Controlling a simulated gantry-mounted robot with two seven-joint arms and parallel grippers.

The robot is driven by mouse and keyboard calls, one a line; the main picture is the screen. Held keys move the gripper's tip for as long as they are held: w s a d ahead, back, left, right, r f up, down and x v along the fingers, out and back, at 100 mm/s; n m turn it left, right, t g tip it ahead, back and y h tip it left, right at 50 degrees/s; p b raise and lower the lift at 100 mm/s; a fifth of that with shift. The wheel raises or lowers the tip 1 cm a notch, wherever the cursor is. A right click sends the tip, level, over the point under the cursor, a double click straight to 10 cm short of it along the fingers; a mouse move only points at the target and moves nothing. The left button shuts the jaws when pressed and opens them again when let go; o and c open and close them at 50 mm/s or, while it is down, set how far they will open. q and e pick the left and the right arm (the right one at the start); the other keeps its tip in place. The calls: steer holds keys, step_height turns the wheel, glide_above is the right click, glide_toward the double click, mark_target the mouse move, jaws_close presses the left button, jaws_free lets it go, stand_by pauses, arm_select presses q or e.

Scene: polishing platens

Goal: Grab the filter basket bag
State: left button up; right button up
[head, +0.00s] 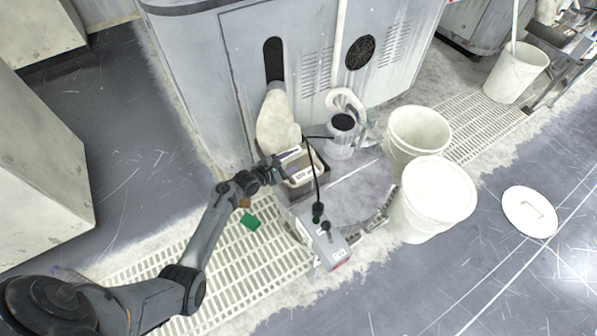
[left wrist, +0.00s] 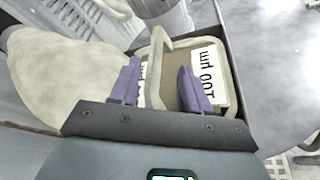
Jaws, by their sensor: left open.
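The filter basket bag (head: 302,176) is a cream, box-like basket with a white label, sitting in a dark open-topped box beside the grey machine. In the left wrist view, the basket (left wrist: 222,62) shows labels reading 100 µm and a cream handle bar (left wrist: 156,62). My left gripper (head: 289,156) is over the basket with its purple fingers pointing down to it. In the left wrist view, the gripper (left wrist: 158,67) is open, one finger on each side of the handle. I cannot tell whether the fingers touch it. My right gripper is out of view.
A plump cream sack-like hose (head: 277,122) hangs from the machine (head: 235,60) close by the gripper. A grey pump (head: 342,135), a cabled grey box (head: 327,243) and white buckets (head: 436,190) stand to the right. A green piece (head: 250,221) lies on the floor grating.

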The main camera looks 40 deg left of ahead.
mark_target(294, 157)
arm_select(q)
steer(key=b+x, duration=0.3)
steer(key=shift+w+a, duration=0.15)
steer(key=shift+w, duration=0.3)
steer(key=shift+w+b, duration=0.55)
steer(key=shift+w, duration=0.05)
steer(key=c, duration=0.8)
jaws_close()
